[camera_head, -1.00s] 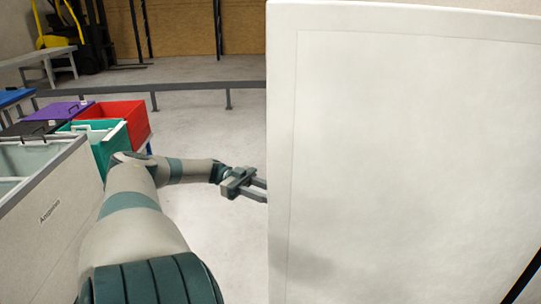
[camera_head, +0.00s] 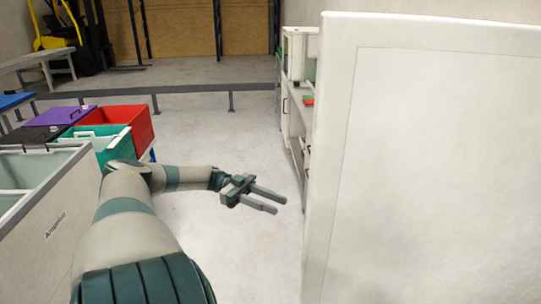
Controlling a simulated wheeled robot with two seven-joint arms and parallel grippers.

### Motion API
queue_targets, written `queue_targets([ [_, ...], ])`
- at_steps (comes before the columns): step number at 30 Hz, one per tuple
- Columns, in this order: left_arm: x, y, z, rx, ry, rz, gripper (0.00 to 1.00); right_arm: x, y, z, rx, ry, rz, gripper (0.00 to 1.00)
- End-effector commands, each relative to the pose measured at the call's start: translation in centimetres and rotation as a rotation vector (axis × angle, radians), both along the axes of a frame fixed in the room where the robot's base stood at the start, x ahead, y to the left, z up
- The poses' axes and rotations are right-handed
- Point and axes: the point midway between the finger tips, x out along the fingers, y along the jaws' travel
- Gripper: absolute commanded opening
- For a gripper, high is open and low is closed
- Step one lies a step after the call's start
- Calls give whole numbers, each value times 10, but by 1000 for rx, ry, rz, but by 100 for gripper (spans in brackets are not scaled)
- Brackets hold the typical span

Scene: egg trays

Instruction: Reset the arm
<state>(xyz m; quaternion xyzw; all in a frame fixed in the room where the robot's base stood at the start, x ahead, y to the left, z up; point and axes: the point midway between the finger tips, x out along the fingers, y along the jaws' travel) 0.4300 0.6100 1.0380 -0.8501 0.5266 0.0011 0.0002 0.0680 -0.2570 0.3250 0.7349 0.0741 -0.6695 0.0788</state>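My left arm reaches forward from the bottom left in the head view. My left gripper (camera_head: 278,201) is open, with two parallel grey fingers apart and nothing between them. It is over the grey floor, a little left of the edge of a large white panel (camera_head: 425,160). A gap shows between the fingertips and the panel. My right gripper is not in view. No egg tray can be made out.
A grey-walled bin (camera_head: 60,215) stands close on the left. Behind it are a teal box (camera_head: 112,148), a red box (camera_head: 130,121) and a purple lid (camera_head: 58,116). A white shelf unit (camera_head: 296,105) stands beyond the panel. The middle floor (camera_head: 215,135) is clear.

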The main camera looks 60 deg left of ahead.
Motion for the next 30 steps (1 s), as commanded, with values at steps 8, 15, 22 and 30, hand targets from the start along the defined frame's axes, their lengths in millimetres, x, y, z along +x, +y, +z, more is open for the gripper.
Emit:
queue_targets([
  [8, 0, 0, 0, 0, 0, 0, 32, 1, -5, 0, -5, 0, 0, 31],
  [15, 1, 0, -4, 0, -1, 10, 32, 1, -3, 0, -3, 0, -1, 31],
  [22, 11, 6, -53, 12, -15, 150, 32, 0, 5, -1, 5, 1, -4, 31],
  [30, 21, 18, -201, 109, 20, 522, 32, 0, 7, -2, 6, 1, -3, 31],
])
